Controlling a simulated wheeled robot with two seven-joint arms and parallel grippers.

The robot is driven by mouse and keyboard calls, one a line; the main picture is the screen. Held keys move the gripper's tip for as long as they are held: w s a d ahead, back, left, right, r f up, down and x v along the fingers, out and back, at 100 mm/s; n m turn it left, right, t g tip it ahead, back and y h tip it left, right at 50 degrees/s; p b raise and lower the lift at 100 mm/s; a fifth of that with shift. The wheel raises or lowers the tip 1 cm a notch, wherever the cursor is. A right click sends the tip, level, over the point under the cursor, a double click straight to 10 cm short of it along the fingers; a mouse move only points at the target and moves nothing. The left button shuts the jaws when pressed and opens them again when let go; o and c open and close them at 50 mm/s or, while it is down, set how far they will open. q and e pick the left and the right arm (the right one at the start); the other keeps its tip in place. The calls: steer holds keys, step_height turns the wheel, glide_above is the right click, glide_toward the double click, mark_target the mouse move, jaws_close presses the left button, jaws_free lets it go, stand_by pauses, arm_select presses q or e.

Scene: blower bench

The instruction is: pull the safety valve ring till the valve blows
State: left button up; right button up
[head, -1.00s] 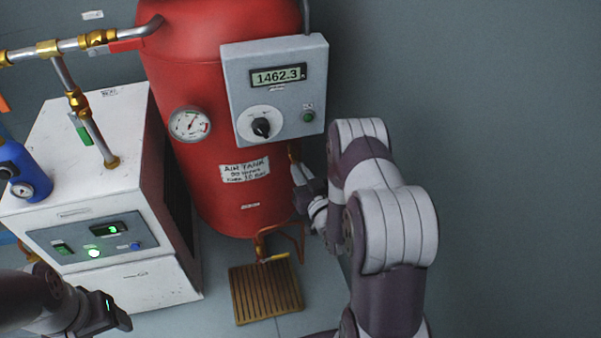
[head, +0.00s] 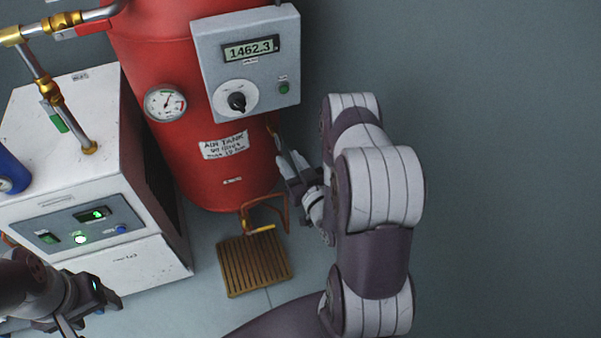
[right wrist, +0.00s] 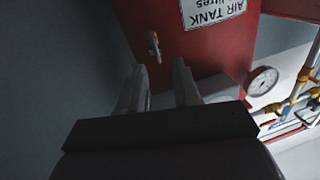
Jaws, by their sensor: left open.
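The safety valve is a small brass fitting (head: 272,128) low on the right side of the red air tank (head: 165,60). It also shows in the right wrist view (right wrist: 152,42), with a small pale part hanging below it; I cannot make out the ring clearly. My right gripper (head: 281,158) is beside the tank, just below the valve in the head view. In the right wrist view its fingers (right wrist: 160,72) are apart with nothing between them, and the valve lies beyond the tips. My left gripper (head: 108,296) is open at the lower left, far from the valve.
A grey control box (head: 245,62) with a 1462.3 display is on the tank, above the valve. A pressure gauge (head: 165,103) is on the tank's left. A white cabinet (head: 125,262) stands left. A drain pipe (head: 262,205) and slatted grate (head: 255,265) are below.

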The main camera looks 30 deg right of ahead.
steer(key=s, duration=0.7)
steer(key=shift+a+p, duration=0.25)
steer(key=shift+p, duration=0.05)
steer(key=shift+w, duration=0.1)
